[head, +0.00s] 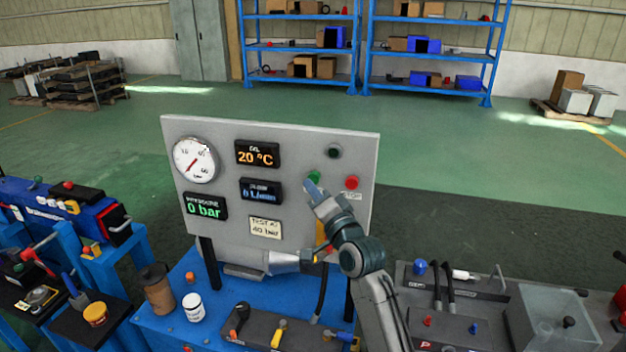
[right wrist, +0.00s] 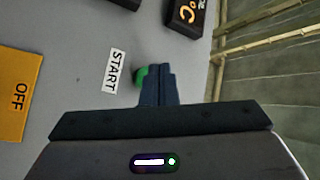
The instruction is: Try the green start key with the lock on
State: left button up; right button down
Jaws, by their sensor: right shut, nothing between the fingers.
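The green start key (head: 314,177) sits on the upright grey panel (head: 295,145). It also shows in the right wrist view (right wrist: 139,78), partly hidden behind my fingers, beside the START label (right wrist: 116,72). My right gripper (head: 309,184) is shut and empty, its fingertips at the key; whether they touch or press it, I cannot tell. A yellow plate marked OFF (right wrist: 18,95) shows in the right wrist view; in the head view my right arm mostly covers it (head: 321,236). I cannot make out a lock there. My left gripper is out of view.
The red stop button (head: 351,183) and a dark button (head: 333,151) are close to the key. The gauge (head: 195,160) reads near its low end; the pressure display (head: 205,207) shows 0 bar.

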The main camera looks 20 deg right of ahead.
jog(key=shift+w, duration=0.1)
dwell(0.3)
jog(key=shift+w+d, duration=0.3)
jog(key=shift+w+d, duration=0.25)
jog(key=shift+w, duration=0.15)
dwell(0.8)
jog(key=shift+s+a, duration=0.1)
jog(key=shift+s+a+p, duration=0.45)
jog(key=shift+s+p, duration=0.1)
jog(key=shift+s, duration=0.15)
